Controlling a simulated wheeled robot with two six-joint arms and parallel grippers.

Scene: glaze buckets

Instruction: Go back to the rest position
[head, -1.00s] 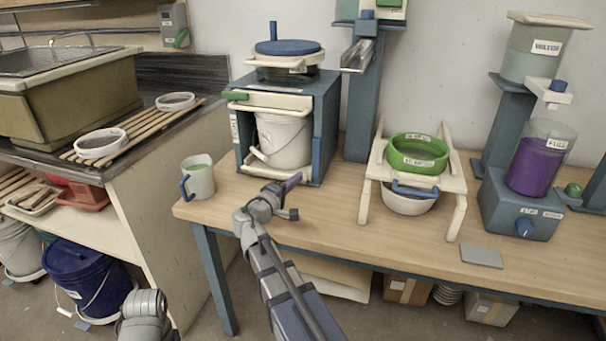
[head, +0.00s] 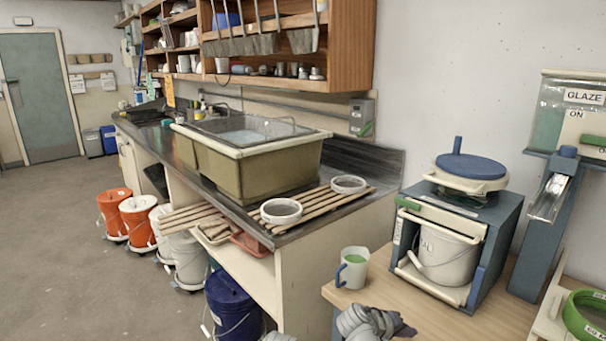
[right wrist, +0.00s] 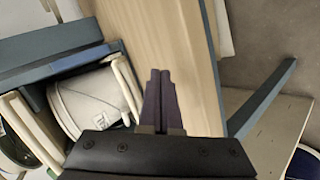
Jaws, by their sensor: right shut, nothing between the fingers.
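My right gripper (head: 408,331) shows at the bottom edge of the head view, over the near left part of the wooden table (head: 490,315). In the right wrist view its two dark fingers (right wrist: 160,75) are together with nothing between them. Bare table top shows beyond the fingertips, and the white bucket (right wrist: 90,100) in its blue-grey stand is to their left. My left gripper is out of view; only a sliver of grey, perhaps my left arm, shows at the bottom edge of the head view.
A mug with green contents (head: 352,268) stands just behind my right gripper. The stand with a white bucket (head: 447,254) is to its right. A sink (head: 250,165) and slatted rack (head: 300,210) are at left. Open floor (head: 70,260) lies farther left.

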